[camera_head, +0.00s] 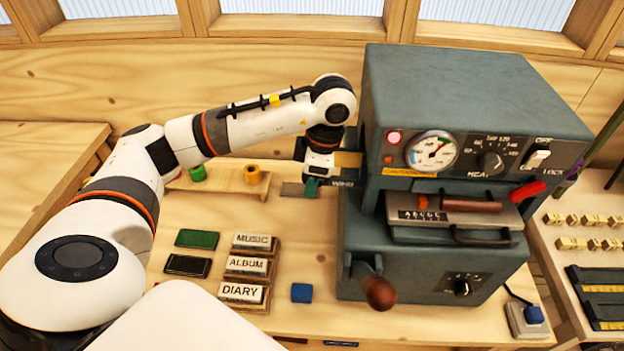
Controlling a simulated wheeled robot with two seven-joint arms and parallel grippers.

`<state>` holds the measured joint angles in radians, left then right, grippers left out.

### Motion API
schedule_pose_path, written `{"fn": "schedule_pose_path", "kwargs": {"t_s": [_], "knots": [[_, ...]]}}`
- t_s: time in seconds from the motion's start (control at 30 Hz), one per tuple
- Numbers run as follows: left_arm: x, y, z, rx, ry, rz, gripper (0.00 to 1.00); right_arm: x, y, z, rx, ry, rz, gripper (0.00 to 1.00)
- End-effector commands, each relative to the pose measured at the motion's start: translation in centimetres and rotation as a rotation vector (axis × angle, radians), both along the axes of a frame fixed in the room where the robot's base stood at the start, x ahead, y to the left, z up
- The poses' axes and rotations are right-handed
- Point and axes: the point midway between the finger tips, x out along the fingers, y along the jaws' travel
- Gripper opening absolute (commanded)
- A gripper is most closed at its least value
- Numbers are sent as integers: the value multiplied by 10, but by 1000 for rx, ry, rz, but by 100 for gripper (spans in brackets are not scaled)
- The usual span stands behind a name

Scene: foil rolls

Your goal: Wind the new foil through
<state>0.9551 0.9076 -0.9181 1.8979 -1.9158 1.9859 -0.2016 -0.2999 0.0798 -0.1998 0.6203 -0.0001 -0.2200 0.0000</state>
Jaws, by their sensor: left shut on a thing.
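My left gripper (316,178) points down at the left side of the dark green stamping machine (465,90), beside lettering that seems to read "WIND". It is shut on a small green piece (312,188); the fingers hide part of it, so I cannot tell whether it is attached to the machine. A gold strip or plate (347,160) shows between the gripper and the machine. A green foil roll (198,173) and a yellow-orange foil roll (251,174) stand on a low wooden rack (222,184) to the left. My right gripper is not in view.
Blocks marked MUSIC, ALBUM and DIARY (243,293) lie in front, beside a green pad (197,239) and a dark pad (187,265). A tray of brass type (581,244) is at right.

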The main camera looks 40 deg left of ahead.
Motion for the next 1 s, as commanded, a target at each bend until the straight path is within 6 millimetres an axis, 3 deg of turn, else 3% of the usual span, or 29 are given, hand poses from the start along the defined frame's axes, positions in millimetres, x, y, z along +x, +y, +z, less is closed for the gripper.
{"fn": "schedule_pose_path", "kwargs": {"t_s": [0.27, 0.3, 0.4, 1.0], "knots": [[-1, -1, -2, 0, 2, -1, 0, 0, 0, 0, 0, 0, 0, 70], [-1, -1, -2, 0, 2, -1, 27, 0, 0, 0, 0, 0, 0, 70], [-1, 0, -2, 0, 2, -1, 43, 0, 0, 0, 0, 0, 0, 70], [2, 1, 4, 0, -8, 4, 44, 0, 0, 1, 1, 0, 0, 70]]}}
